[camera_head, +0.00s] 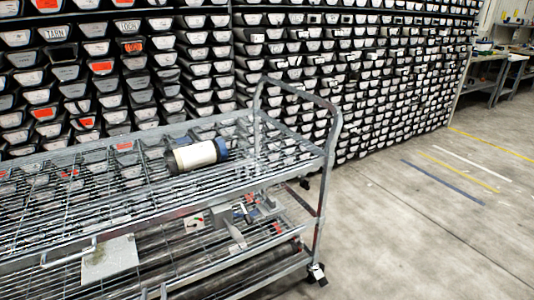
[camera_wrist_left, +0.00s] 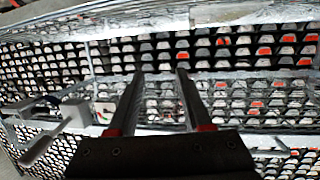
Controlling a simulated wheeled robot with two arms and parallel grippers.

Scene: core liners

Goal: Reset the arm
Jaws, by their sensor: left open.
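My left gripper (camera_wrist_left: 160,76) shows in the left wrist view. Its two long dark fingers stand apart, open, with nothing seen between them. Racks and the wire shelving of the cart lie beyond the fingers. I cannot clearly make out this gripper in the head view. My right gripper is not in view.
A metal wire cart (camera_head: 330,160) stands at left and centre. A pale cylinder with dark ends (camera_head: 195,156) lies on its top shelf; tools and a flat grey plate (camera_head: 109,258) are lower down. Racks of trays (camera_head: 350,75) fill the back. The floor (camera_head: 410,230) at right is clear.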

